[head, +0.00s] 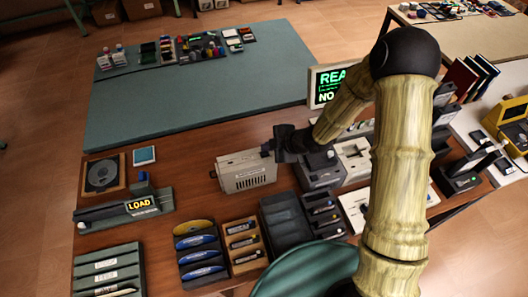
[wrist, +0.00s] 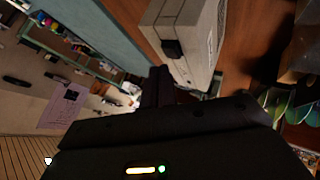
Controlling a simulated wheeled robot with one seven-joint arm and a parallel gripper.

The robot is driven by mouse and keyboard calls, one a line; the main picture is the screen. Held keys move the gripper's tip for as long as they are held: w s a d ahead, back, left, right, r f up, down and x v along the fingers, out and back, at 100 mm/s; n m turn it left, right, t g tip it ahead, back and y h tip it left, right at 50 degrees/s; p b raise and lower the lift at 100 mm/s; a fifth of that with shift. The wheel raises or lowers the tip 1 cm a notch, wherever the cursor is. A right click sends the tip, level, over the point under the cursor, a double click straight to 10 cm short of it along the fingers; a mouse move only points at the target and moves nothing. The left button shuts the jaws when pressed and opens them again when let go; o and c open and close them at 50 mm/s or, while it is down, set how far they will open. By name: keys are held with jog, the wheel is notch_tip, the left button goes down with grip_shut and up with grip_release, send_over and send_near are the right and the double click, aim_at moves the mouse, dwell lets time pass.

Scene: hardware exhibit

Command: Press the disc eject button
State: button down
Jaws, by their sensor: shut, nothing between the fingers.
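A beige box (head: 247,171) with dark slots on its side stands on the brown table in the head view. In the wrist view the same kind of box (wrist: 190,30) shows close up, with a small black block like a button (wrist: 172,49) on its near face. I cannot read a label that names it the disc eject button. My gripper (head: 268,149) is shut and empty beside the box's upper right end. In the wrist view my gripper's fingers (wrist: 158,85) are just below and left of the black block; contact is not visible.
A grey device marked LOAD (head: 142,206) and a disc in a wooden tray (head: 103,174) are at left. Grey and white devices (head: 320,170) crowd the right, near a green-lettered screen (head: 328,86). The teal mat (head: 185,100) is mostly clear.

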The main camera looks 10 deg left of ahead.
aim_at(268, 154)
jog(key=shift+f, duration=0.1)
jog(key=shift+f+b, duration=0.35)
jog(key=shift+b, duration=0.1)
jog(key=shift+f+b, duration=0.4)
dwell(0.8)
jog(key=shift+r, duration=0.15)
jog(key=shift+r+p, duration=0.65)
jog(key=shift+r, duration=0.1)
jog(key=shift+r+p, duration=2.05)
jog(key=shift+r, duration=0.45)
